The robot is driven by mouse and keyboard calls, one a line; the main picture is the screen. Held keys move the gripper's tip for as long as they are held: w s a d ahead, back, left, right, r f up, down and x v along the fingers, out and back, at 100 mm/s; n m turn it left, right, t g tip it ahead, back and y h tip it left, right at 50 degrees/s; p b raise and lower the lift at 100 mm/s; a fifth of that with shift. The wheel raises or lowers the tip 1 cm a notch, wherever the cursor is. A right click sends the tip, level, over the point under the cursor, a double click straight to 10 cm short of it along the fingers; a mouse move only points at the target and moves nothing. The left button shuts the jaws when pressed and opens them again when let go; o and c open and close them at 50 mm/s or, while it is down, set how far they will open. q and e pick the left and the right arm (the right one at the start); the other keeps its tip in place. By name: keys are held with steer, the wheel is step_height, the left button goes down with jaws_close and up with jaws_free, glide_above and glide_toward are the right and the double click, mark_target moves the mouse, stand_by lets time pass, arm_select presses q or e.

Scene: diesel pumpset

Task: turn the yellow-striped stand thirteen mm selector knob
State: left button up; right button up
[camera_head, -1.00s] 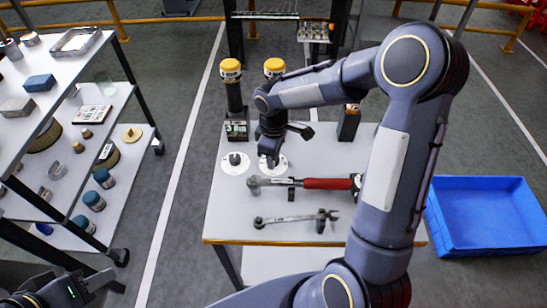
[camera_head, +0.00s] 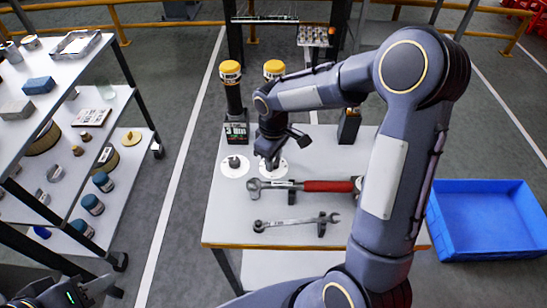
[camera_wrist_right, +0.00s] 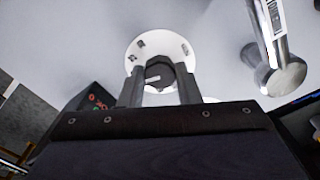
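A white disc with a black knob (camera_wrist_right: 158,75) shows in the wrist view. The disc has dark marks on its face and the knob has a pale label. On the bench in the head view this disc (camera_head: 274,170) is the right one of two, partly hidden by my right gripper (camera_head: 270,162). In the wrist view the two fingers of my right gripper (camera_wrist_right: 160,84) stand apart on either side of the knob. They look open, with narrow gaps; contact is not clear. No yellow stripes can be made out on the knob's mount. My left gripper (camera_head: 80,292) is at the lower left corner.
A second disc with a black knob (camera_head: 235,165) lies just left. A red-handled wrench (camera_head: 325,186) and a spanner (camera_head: 290,222) rest nearer on holders. Yellow-capped posts (camera_head: 231,90) stand behind. A blue bin (camera_head: 485,220) is at right, a loaded shelf cart at left.

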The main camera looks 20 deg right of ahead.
steer(key=o, duration=0.4)
steer(key=shift+o, duration=0.2)
steer(key=shift+r+p, duration=0.3)
steer(key=shift+r, duration=3.65)
steer(key=s+r+m+t+y+p, duration=0.2)
steer(key=s+r+m, duration=0.2)
steer(key=s, duration=0.7)
steer(key=s+a+r+m+t+y+p, duration=0.1)
steer(key=s+r+m+t+p, duration=0.1)
steer(key=s, duration=0.8)
step_height(320, 180, up, 4)
steer(key=m+t, duration=0.1)
steer(key=m, duration=0.1)
steer(key=shift+s+f+m+t+y, duration=0.25)
steer(key=shift+s+m+t+y, duration=0.05)
steer(key=shift+s+y, duration=0.1)
